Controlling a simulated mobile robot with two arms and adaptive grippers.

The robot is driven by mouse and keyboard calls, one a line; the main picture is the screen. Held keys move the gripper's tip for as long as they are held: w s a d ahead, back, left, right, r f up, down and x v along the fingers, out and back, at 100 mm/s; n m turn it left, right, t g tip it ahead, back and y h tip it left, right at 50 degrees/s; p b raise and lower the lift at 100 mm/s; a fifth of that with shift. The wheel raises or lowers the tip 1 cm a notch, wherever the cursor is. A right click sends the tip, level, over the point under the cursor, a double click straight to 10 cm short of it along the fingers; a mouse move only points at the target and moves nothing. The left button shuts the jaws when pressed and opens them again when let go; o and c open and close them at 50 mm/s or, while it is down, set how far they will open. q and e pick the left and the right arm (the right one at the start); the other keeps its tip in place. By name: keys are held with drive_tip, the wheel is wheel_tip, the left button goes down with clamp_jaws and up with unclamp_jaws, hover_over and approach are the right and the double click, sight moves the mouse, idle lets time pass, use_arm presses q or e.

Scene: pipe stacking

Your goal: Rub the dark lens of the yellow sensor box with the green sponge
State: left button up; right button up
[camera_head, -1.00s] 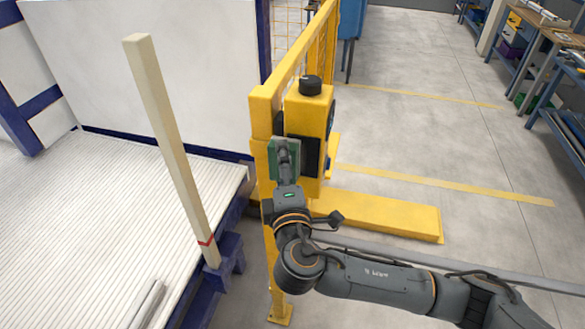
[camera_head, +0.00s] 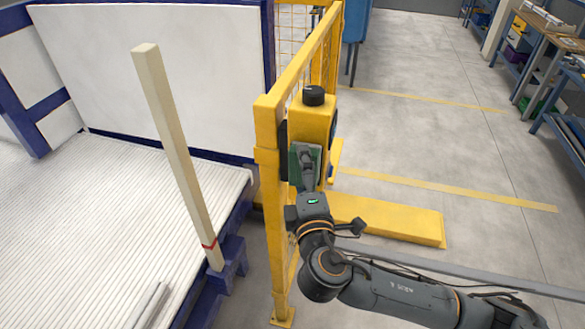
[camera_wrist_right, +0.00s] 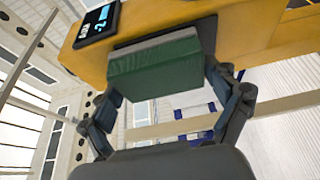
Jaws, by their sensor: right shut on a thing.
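The yellow sensor box (camera_head: 312,122) is mounted upright on the yellow fence post, with a black knob on top. My right gripper (camera_head: 306,178) is shut on the green sponge (camera_head: 296,165), in front of the box's lower face. In the right wrist view the green sponge (camera_wrist_right: 155,70) spans between the fingers and overlaps the yellow box (camera_wrist_right: 260,35); whether it presses on the box I cannot tell. The dark lens is hidden behind the sponge and gripper in the head view. My left gripper is not in view.
The yellow fence (camera_head: 310,60) runs back beside the box. A yellow floor beam (camera_head: 390,218) lies to the right. A pale upright post (camera_head: 175,150) stands left, at the edge of a ribbed white platform (camera_head: 90,220). A small display (camera_wrist_right: 97,22) glows on the box.

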sight(317, 173)
drive_tip(key=shift+s+d, duration=0.3)
drive_tip(key=shift+d, duration=0.6)
drive_tip(key=shift+s+d, duration=0.3)
drive_tip(key=shift+d, duration=0.55)
drive_tip(key=shift+a, duration=0.1)
drive_tip(key=shift+s+a, duration=0.15)
drive_tip(key=shift+s+a+p, duration=0.15)
drive_tip(key=shift+s+a, duration=0.1)
drive_tip(key=shift+s, duration=0.65)
drive_tip(key=shift+s+a+p, duration=0.15)
drive_tip(key=shift+s+a, duration=0.15)
drive_tip(key=shift+s, duration=0.6)
drive_tip(key=shift+s+a+p, duration=0.15)
drive_tip(key=shift+s+a, duration=0.1)
drive_tip(key=shift+s, duration=0.65)
drive_tip(key=shift+s+a, duration=0.25)
drive_tip(key=shift+s, duration=0.45)
drive_tip(key=shift+s+a, duration=0.25)
drive_tip(key=shift+s, duration=0.45)
